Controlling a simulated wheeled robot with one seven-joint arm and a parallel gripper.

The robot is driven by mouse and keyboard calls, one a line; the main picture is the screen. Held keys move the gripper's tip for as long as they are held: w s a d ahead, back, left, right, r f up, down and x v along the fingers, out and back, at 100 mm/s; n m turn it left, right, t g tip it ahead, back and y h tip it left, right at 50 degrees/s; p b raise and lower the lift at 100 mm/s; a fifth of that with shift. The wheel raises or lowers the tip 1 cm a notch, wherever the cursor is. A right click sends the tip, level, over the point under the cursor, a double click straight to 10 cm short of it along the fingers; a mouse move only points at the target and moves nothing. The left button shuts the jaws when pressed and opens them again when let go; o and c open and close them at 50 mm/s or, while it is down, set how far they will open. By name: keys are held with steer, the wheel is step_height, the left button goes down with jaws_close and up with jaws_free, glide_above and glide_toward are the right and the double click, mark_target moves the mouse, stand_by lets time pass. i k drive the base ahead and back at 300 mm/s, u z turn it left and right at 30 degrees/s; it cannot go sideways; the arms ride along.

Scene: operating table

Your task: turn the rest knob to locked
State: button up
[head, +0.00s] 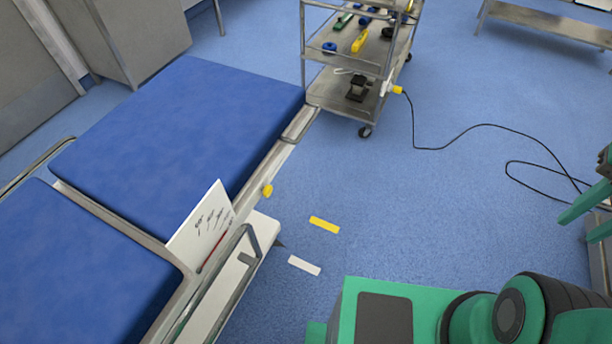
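A small yellow knob (267,190) sits on the side of the operating table (279,160), below the blue cushion's right edge. It looks like the rest knob, but it is too small to tell how it is turned. Near it stands a white plate (202,228) with angle marks and a red pointer (213,250). My gripper (588,219) shows partly at the right edge, with two green fingers apart and nothing seen between them. It is far to the right of the knob, not touching it.
A metal cart (325,95) with coloured items stands at the back. A black cable (470,128) runs from it across the floor to the right. A yellow strip (324,225) and a white strip (304,265) mark the floor beside the table.

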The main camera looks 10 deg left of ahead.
mark_target(268, 190)
steer(key=z, duration=0.05)
steer(key=k, duration=0.9)
steer(key=u, duration=0.9)
steer(key=i, duration=1)
steer(key=z, duration=0.7)
steer(key=k, duration=0.3)
